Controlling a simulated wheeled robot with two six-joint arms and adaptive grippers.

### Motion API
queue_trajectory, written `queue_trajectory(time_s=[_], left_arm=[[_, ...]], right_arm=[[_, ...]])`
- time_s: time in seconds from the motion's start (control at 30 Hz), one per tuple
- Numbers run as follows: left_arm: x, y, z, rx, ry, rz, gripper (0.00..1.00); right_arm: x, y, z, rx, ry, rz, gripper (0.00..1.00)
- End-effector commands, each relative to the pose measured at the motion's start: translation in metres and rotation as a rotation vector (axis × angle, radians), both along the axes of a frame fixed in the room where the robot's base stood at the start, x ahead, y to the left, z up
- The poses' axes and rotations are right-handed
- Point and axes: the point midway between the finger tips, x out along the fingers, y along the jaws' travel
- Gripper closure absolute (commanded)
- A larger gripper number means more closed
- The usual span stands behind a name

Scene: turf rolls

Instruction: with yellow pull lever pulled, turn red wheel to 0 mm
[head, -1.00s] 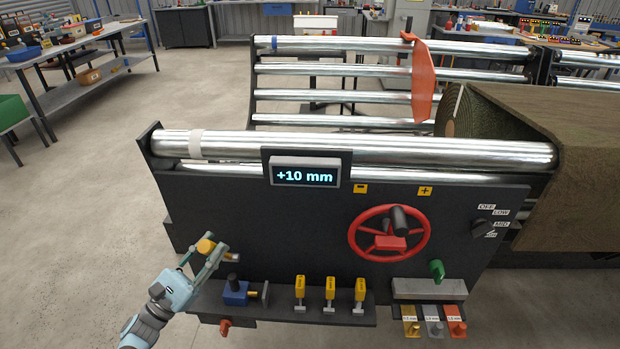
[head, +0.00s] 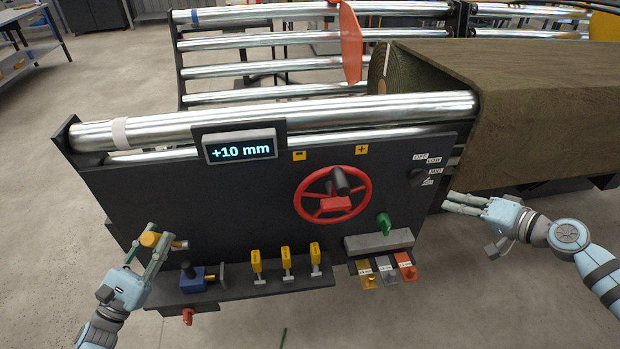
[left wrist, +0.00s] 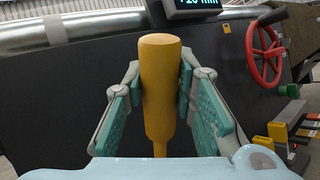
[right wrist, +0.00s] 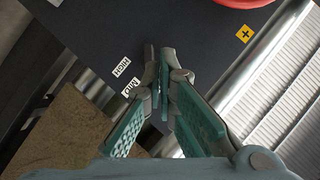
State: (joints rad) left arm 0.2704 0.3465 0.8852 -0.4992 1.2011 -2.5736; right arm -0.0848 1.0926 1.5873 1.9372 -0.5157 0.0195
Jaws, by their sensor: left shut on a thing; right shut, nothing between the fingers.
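The red wheel (head: 331,214) with a dark knob and a red hub is on the dark panel, between the minus and plus labels. Its rim also shows in the left wrist view (left wrist: 264,54). The display (head: 240,147) reads +10 mm. My left gripper (head: 155,241) is shut on the yellow pull lever (head: 149,239), at the panel's left; the lever's yellow handle (left wrist: 160,85) stands between the fingers in the left wrist view. My right gripper (head: 449,202) is shut and empty near the panel's right edge, to the right of the wheel and below the speed labels.
A dark selector knob (head: 418,178) and a green handle (head: 384,223) lie between the wheel and my right gripper. Several yellow-handled tools (head: 286,262) and a blue vise-like block (head: 192,279) sit on the lower ledge. The turf roll (head: 384,75) is behind at right.

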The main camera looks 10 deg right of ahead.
Motion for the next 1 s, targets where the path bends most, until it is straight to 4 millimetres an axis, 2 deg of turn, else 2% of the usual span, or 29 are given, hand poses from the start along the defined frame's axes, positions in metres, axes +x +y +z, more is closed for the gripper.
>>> queue_trajectory(time_s=[0.03,0.1,0.2,0.27,0.37,0.47,0.83,1.0], left_arm=[[-0.001,0.0,-0.002,0.001,0.004,-0.001,1.0],[-0.001,0.0,-0.002,0.001,0.004,-0.001,1.0],[-0.001,0.0,-0.002,0.0,0.004,0.0,1.0],[-0.001,0.001,-0.002,0.0,0.004,0.001,1.0],[-0.001,0.001,-0.002,0.0,0.004,0.001,1.0],[-0.001,0.001,-0.002,0.0,0.004,0.001,1.0],[-0.001,0.001,-0.002,-0.001,0.004,0.001,1.0],[-0.001,0.0,-0.002,0.0,0.004,0.0,1.0]], right_arm=[[-0.004,0.029,0.025,0.112,-0.004,0.064,1.0],[-0.012,0.065,0.051,0.276,0.007,0.139,1.0],[-0.022,0.091,0.072,0.433,0.025,0.199,1.0],[-0.023,0.097,0.077,0.478,0.032,0.212,1.0],[-0.02,0.104,0.077,0.498,0.038,0.224,1.0],[-0.009,0.114,0.076,0.498,0.035,0.222,1.0],[0.048,0.168,0.063,0.498,0.039,0.217,1.0],[0.046,0.194,0.055,0.493,0.042,0.216,1.0]])
